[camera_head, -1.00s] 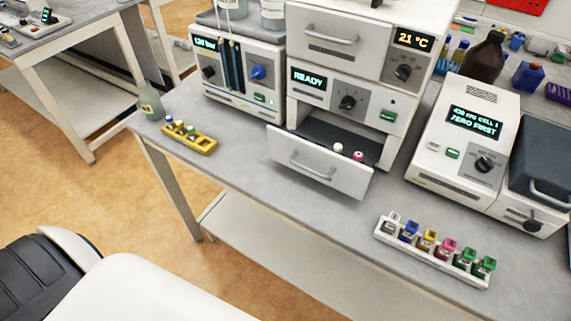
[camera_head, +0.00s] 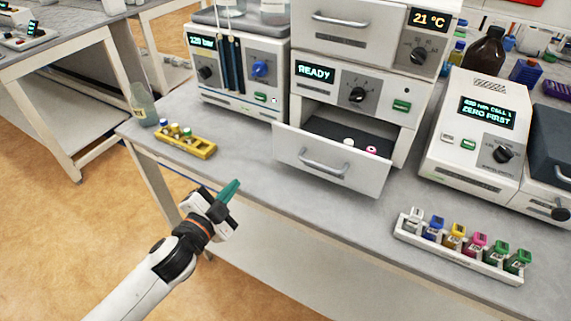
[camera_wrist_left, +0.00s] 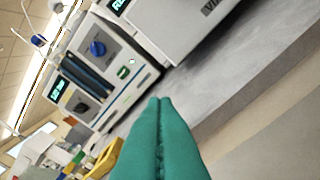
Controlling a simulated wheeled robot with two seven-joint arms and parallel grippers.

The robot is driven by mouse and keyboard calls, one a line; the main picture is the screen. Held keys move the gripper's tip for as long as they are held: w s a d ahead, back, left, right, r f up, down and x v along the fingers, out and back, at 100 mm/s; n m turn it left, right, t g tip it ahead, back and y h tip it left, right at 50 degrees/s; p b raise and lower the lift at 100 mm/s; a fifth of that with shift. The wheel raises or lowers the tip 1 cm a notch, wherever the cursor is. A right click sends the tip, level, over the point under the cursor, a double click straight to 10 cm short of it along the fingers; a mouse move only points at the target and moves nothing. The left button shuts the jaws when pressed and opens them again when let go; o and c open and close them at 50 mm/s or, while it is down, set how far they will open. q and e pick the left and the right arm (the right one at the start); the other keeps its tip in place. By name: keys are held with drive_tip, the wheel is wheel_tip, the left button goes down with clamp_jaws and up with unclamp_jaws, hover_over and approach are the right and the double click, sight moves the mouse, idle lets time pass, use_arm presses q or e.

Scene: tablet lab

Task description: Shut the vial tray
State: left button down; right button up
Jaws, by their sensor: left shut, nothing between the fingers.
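The vial tray (camera_head: 330,165) is a white-fronted drawer with a bar handle (camera_head: 323,163), pulled out of the white instrument marked READY. Its dark inside holds a white-capped vial (camera_head: 348,143) and a pink-capped vial (camera_head: 371,150). My left gripper (camera_head: 229,190) has green fingers and is shut and empty. It is in front of the table edge, to the left of and below the tray front, apart from it. In the left wrist view the shut green fingers (camera_wrist_left: 160,130) point toward the bench, with part of the tray front (camera_wrist_left: 190,30) at the top. My right gripper is not in view.
A yellow vial rack (camera_head: 185,142) and a bottle (camera_head: 143,105) stand at the table's left. A white rack of coloured vials (camera_head: 460,250) lies at the front right. A device with a blue knob (camera_head: 238,75) stands left of the tray. The bench before the tray is clear.

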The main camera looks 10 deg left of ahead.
use_arm(q)
wheel_tip(320, 180, up, 4)
drive_tip(key=w+d+m+g+h, duration=0.1)
drive_tip(key=w+d+m+h, duration=0.15)
drive_tip(key=m+h, duration=0.6)
drive_tip(key=m+g+h+p, duration=0.35)
drive_tip(key=m+g, duration=0.35)
drive_tip(key=m, duration=0.3)
approach(311, 158)
drive_tip(key=d, duration=0.1)
drive_tip(key=s+d, duration=0.1)
drive_tip(key=d, duration=0.1)
drive_tip(key=shift+d+r, duration=0.1)
drive_tip(key=shift+r, duration=0.15)
drive_tip(key=w, duration=0.1)
drive_tip(key=w+d, duration=0.1)
drive_tip(key=w, duration=0.1)
drive_tip(key=shift+d+f, duration=0.15)
drive_tip(key=shift+d, duration=0.15)
drive_tip(key=shift+w+d+f, duration=0.1)
drive_tip(key=shift+w+d, duration=0.05)
drive_tip(key=shift+w, duration=0.3)
